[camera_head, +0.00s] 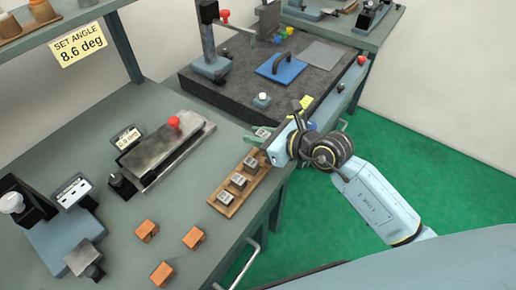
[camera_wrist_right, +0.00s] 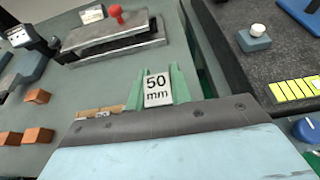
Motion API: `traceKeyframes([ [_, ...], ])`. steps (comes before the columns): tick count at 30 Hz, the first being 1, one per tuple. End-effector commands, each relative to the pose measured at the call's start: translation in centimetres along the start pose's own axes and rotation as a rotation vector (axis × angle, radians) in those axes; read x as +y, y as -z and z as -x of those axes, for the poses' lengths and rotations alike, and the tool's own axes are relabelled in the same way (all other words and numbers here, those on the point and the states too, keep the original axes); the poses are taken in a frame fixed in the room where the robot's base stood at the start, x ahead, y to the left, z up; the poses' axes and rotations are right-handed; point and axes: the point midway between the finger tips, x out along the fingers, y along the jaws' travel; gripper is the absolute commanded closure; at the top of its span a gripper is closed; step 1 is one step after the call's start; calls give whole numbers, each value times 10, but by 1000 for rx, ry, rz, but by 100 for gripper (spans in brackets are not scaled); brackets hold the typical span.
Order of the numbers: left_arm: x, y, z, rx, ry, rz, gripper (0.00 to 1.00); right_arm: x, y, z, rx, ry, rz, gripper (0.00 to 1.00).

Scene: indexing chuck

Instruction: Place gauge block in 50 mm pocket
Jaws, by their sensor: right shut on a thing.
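My right gripper (camera_head: 265,138) has green fingers and is shut on a small grey gauge block (camera_head: 263,132). In the right wrist view the block (camera_wrist_right: 157,90) sits between the two fingertips (camera_wrist_right: 158,88), and its white face reads "50 mm". The gripper holds it near the far end of a wooden rack (camera_head: 232,211). Three similar blocks (camera_head: 238,180) sit in the rack; their labels are too small to read surely. The rack's far end is partly hidden by the gripper. In the right wrist view only a strip of the rack (camera_wrist_right: 88,113) shows. My left gripper is not in view.
A sine bar fixture with a red knob (camera_head: 174,122) stands left of the rack. Several orange blocks (camera_head: 193,237) lie on the near bench. A dark granite plate (camera_head: 215,88) with a height stand and blue-handled plate (camera_head: 281,68) lies beyond. A sign reads 8.6 deg (camera_head: 79,46).

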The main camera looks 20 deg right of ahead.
Motion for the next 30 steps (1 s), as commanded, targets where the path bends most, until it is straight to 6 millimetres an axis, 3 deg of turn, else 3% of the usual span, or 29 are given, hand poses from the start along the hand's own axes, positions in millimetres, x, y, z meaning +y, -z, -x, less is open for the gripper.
traceKeyframes([
  [11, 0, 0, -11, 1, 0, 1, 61, 0, 38, -16, -1, 0, 0, 100],
  [23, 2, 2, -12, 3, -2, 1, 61, 0, 42, -18, -3, 1, 0, 100],
  [24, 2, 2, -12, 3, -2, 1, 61, 0, 42, -17, -1, 0, 0, 73],
  [25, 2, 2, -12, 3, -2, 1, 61, 0, 42, -17, -1, 0, 0, 69],
  [30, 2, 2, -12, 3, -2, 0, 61, 0, 42, -17, 0, 0, 0, 69],
])
